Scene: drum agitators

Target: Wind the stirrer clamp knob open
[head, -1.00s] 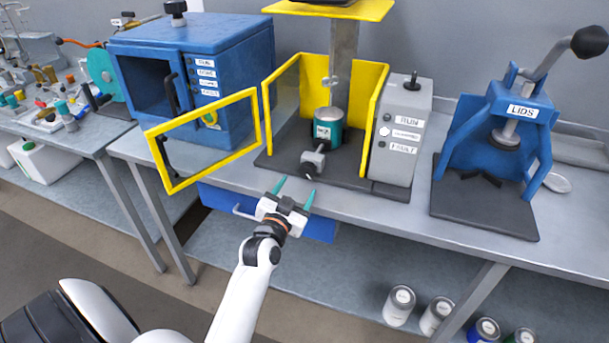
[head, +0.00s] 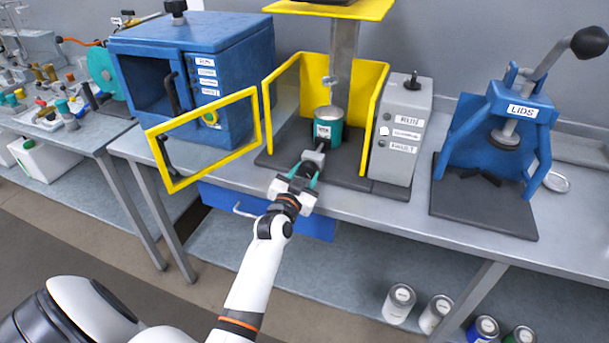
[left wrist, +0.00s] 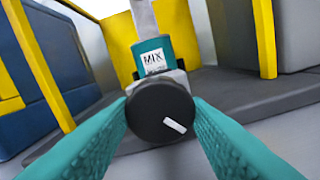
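The stirrer clamp knob (left wrist: 162,112) is a dark round knob with a white mark pointing to the lower right. It sits in front of the teal tin labelled MIX (left wrist: 152,58), which also shows in the head view (head: 328,131) inside the yellow guard. My left gripper (head: 305,175) is at the front of the clamp (head: 311,158). In the left wrist view its teal fingers (left wrist: 160,118) stand on either side of the knob. Small gaps seem to show, and I cannot tell whether they touch it. My right gripper is not in view.
The yellow guard door (head: 207,140) stands open at the left, beside the blue cabinet (head: 225,60). A grey control box (head: 402,130) stands right of the stirrer. A blue lids press (head: 505,130) is further right. The bench front is clear between them.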

